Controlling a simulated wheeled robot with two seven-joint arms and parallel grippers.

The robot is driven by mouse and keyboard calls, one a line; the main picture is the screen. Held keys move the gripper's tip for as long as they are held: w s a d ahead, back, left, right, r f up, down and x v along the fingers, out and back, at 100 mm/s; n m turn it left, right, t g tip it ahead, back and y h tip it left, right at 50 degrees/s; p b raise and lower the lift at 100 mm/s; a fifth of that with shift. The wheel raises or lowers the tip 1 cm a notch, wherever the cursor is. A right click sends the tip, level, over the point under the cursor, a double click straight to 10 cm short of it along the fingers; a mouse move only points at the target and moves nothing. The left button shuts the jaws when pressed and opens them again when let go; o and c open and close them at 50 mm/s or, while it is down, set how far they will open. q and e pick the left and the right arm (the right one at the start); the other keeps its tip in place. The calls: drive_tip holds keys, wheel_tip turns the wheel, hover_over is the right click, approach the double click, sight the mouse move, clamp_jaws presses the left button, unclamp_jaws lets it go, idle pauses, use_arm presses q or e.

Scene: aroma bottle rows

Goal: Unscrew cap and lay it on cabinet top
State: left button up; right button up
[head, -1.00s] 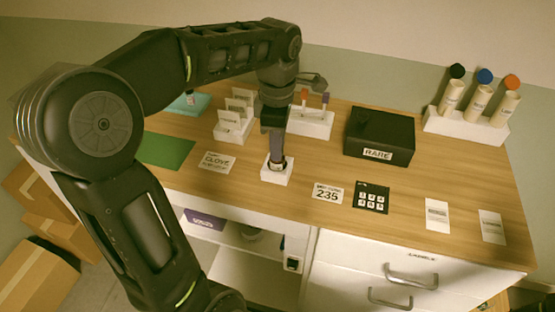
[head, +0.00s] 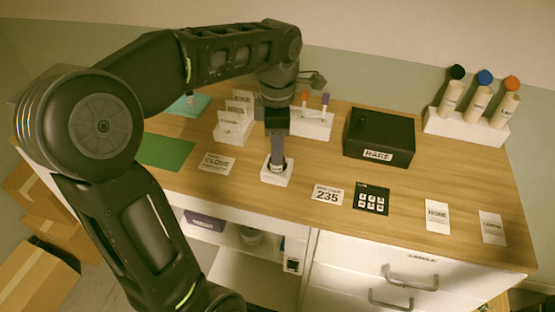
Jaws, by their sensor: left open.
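My left gripper (head: 277,160) comes down from above onto a small white holder (head: 275,178) near the front middle of the cabinet top (head: 330,160). It is open, its fingers seen nearly in line, with the tips at the dark round opening of the holder. A bottle or cap there is mostly hidden behind the fingers, and I cannot tell whether the cap is loose. My right gripper is not in view.
A card holder (head: 233,128) and a white stand with coloured sticks (head: 312,124) are close by. Bare wood lies between the flat cards.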

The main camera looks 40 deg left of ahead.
use_arm(q)
drive_tip(key=m, duration=0.4)
drive_tip(key=shift+r+m+p, duration=0.1)
drive_tip(key=shift+m+p, duration=0.2)
drive_tip(key=shift+p, duration=0.05)
drive_tip(key=m, duration=0.5)
drive_tip(key=shift+p, duration=0.35)
drive_tip(key=m, duration=0.5)
drive_tip(key=shift+p, duration=0.35)
drive_tip(key=m, duration=0.3)
drive_tip(key=shift+m, duration=0.4)
drive_tip(key=shift+c, duration=0.2)
clamp_jaws()
